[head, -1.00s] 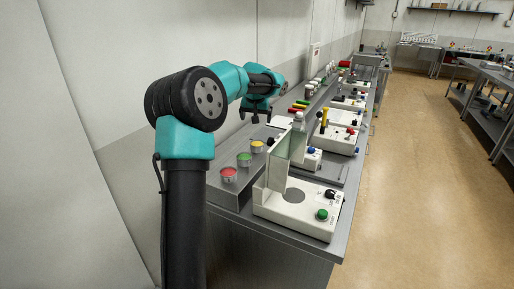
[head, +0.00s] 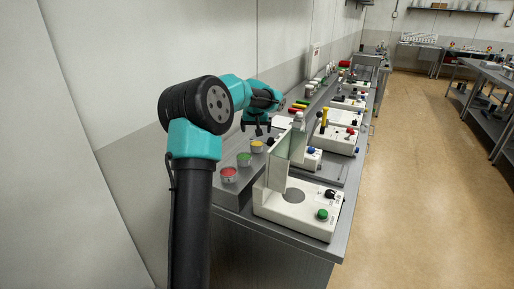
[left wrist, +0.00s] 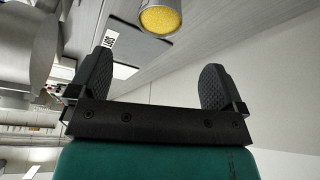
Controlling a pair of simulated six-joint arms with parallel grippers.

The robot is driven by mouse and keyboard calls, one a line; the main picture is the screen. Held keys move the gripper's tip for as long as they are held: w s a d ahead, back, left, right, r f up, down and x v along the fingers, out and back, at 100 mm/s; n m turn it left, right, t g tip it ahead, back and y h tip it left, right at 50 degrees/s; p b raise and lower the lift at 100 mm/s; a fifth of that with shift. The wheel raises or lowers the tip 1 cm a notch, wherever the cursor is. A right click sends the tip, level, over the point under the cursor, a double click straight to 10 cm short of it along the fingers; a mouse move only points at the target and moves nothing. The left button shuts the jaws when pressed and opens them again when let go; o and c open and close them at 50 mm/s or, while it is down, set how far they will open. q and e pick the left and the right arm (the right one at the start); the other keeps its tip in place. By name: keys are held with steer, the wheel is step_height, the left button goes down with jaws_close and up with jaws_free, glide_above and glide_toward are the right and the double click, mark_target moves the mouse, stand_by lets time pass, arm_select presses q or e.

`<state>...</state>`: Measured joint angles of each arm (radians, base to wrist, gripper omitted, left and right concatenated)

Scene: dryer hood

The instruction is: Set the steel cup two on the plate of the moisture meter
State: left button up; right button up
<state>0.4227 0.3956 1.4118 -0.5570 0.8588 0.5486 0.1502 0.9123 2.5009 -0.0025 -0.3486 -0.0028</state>
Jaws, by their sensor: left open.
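Three steel cups stand in a row on the grey raised shelf: one with red contents (head: 229,175), one with green (head: 244,160) and one with yellow (head: 257,147). I cannot read a number on any. The white moisture meter (head: 312,212) stands on the near bench, with a round dark plate (head: 293,195) on top, bare, and an upright pale hood (head: 277,170) beside it. My left gripper (head: 256,126) is open and empty, above and just beyond the yellow cup. The yellow cup (left wrist: 160,18) also shows in the left wrist view, ahead of the open fingers (left wrist: 155,75), apart from them.
Behind the meter, a bottle (head: 298,121) and a yellow-handled tool (head: 324,121) rise among more white instruments (head: 337,139). The wall runs close along the left. The floor on the right is clear.

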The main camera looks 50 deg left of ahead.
mark_target(257, 143)
arm_select(q)
steer(key=x, duration=0.5)
steer(key=shift+w+a+f, duration=0.1)
steer(key=shift+f, duration=0.25)
steer(key=shift+x, duration=2.55)
steer(key=shift+c, duration=0.2)
steer(key=c, duration=1.1)
steer(key=shift+o, duration=0.2)
steer(key=shift+r, duration=0.1)
step_height(257, 143, up, 10)
steer(key=shift+f, duration=0.1)
